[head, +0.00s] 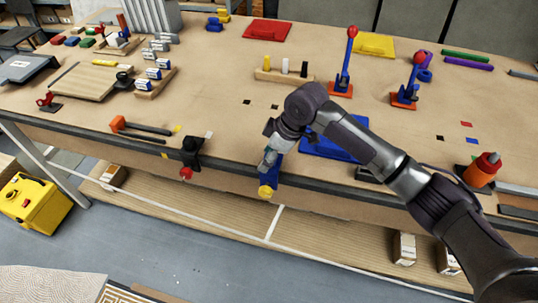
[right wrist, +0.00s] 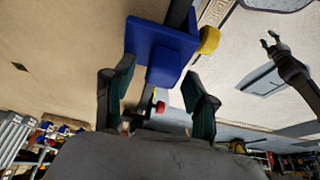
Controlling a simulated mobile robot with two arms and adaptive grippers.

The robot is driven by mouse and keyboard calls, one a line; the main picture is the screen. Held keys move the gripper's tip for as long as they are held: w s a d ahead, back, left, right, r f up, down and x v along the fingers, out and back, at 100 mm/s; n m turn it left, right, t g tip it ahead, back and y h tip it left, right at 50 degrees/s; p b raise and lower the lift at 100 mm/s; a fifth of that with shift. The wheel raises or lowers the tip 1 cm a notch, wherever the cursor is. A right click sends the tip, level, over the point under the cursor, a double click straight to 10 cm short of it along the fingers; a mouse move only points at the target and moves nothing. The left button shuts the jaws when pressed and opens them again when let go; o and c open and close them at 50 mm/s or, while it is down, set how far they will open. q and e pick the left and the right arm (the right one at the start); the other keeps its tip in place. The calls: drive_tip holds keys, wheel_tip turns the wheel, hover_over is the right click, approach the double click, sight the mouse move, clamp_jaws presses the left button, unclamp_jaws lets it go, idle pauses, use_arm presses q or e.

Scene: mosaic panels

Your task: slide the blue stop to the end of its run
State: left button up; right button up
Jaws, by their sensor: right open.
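The blue stop (head: 269,184) with a yellow knob sits at the table's front edge, on a dark rail. In the right wrist view the blue stop (right wrist: 160,45) shows as a blue block with a narrower lower part, its yellow knob at its right. My right gripper (head: 270,158) is at the stop and covers part of it in the head view. In the right wrist view its two fingers (right wrist: 160,84) are apart, near the narrow part; contact cannot be told. A small dark gripper, apparently my left (right wrist: 270,40), shows at the right there; its jaws are unclear.
A black clamp-like piece with a red knob (head: 190,153) is at the front edge, left of the stop. A blue panel (head: 335,143) lies behind my right arm.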

drive_tip(key=shift+d+r, duration=0.15)
drive_tip(key=shift+d, duration=0.05)
drive_tip(key=v, duration=1.1)
drive_tip(key=shift+r, duration=0.35)
drive_tip(key=shift+s, duration=0.1)
